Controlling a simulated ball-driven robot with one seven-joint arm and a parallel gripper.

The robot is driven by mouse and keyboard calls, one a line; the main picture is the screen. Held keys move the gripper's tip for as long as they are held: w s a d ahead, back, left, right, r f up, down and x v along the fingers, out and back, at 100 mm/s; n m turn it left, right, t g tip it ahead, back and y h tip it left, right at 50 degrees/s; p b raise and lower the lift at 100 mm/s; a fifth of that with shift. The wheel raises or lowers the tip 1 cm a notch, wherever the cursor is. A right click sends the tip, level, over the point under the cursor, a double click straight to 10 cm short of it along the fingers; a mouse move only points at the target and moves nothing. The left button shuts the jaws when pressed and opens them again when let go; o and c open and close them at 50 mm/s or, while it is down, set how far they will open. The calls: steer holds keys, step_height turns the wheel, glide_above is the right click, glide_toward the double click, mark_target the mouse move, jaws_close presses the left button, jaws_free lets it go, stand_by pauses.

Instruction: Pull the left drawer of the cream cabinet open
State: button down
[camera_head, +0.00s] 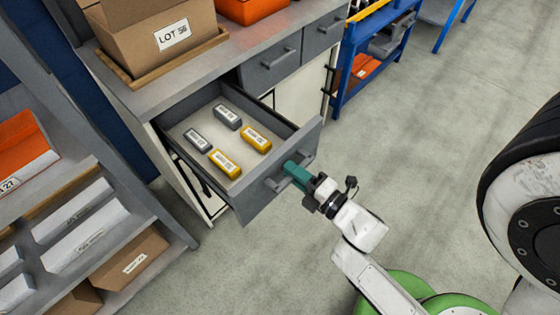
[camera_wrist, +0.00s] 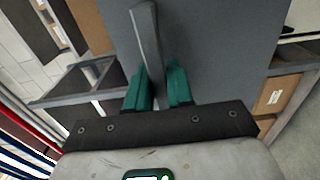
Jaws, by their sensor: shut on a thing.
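The cream cabinet (camera_head: 298,98) stands at the top centre of the head view, with grey drawer fronts. Its left drawer (camera_head: 262,190) is pulled well out, and its inside shows. Two grey and two yellow labelled boxes lie in it, such as a yellow box (camera_head: 225,163). My gripper (camera_head: 292,172), with teal fingers, is at the drawer's front, shut on the bar handle (camera_head: 274,184). In the wrist view the handle (camera_wrist: 147,35) runs between the two teal fingers (camera_wrist: 157,88), in front of the grey drawer front (camera_wrist: 215,45).
A cardboard box (camera_head: 150,35) marked LOT sits in a wooden tray on the countertop. The right drawer (camera_head: 324,34) is closed. A shelf rack (camera_head: 130,205) with boxes stands close on the left. A blue rack (camera_head: 375,45) is at the back.

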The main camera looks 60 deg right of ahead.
steer(key=shift+v, duration=0.85)
steer(key=c, duration=1.1)
jaws_free()
steer(key=b+v, duration=0.1)
steer(key=v, duration=0.9)
steer(key=shift+s+a+b, duration=0.15)
steer(key=shift+s+b, duration=0.25)
